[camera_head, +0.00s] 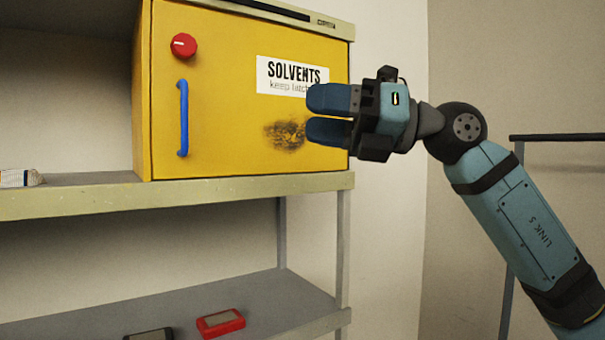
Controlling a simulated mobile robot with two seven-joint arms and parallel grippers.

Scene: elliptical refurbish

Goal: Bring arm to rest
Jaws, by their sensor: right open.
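My right gripper (329,115) is raised in front of the right part of a yellow solvents cabinet (220,110). Its two blue fingers point left and are apart, with nothing between them. The fingers overlap the edge of the white "SOLVENTS" label (292,75) in the picture; I cannot tell how far they are from the door. My right arm (515,215) comes in from the lower right. My left gripper is not in view.
The cabinet stands on a shelf (230,187) and its door, with a blue handle (183,118) and red knob (184,45), looks shut. A red device (220,322) and a dark device (150,334) lie on the lower shelf. A dark rail (560,137) stands at right.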

